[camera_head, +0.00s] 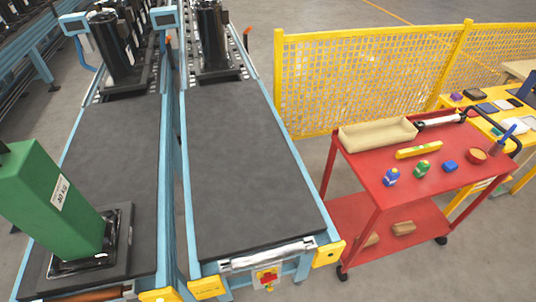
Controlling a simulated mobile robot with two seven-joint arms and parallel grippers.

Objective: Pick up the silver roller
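A silver cylinder (438,120) lies on top of the red cart (375,160), at the back right beside a beige open tray. It has dark ends. A second silver, roller-like bar (268,254) lies across the near end of the middle conveyor. I cannot tell which of the two the task names. Neither of my grippers is in view.
A yellow mesh fence (365,75) stands behind. Conveyors with a green 30 kg block (55,200) fill the left.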

